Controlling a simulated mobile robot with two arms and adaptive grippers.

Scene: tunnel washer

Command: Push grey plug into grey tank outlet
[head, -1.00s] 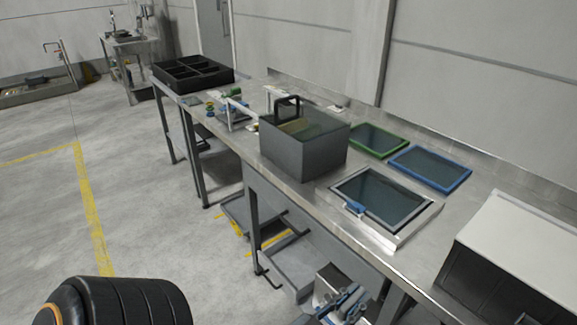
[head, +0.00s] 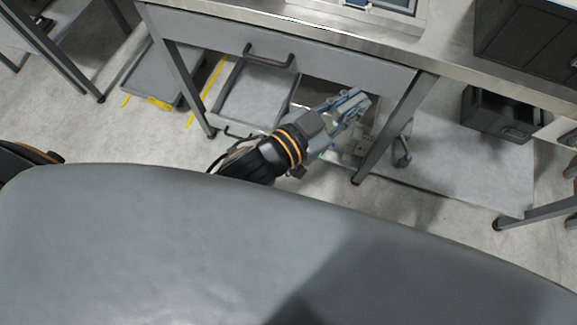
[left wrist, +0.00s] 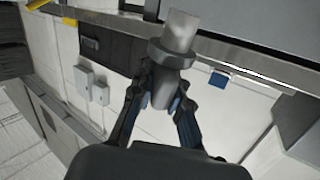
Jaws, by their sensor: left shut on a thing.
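My left gripper (head: 352,103) reaches out in front of the bench drawers in the head view. In the left wrist view its two fingers (left wrist: 163,92) are closed on a grey plug (left wrist: 171,58) with a wide collar. A paler cylinder (left wrist: 181,30) rises from the collar; I cannot tell whether it is part of the plug. In the head view the plug cannot be made out clearly at the fingers. The grey tank and its outlet cannot be made out in the current views. My right gripper is not in view.
A black box (head: 497,115) sits at the right. A blue piece (left wrist: 218,79) shows by the edge in the wrist view.

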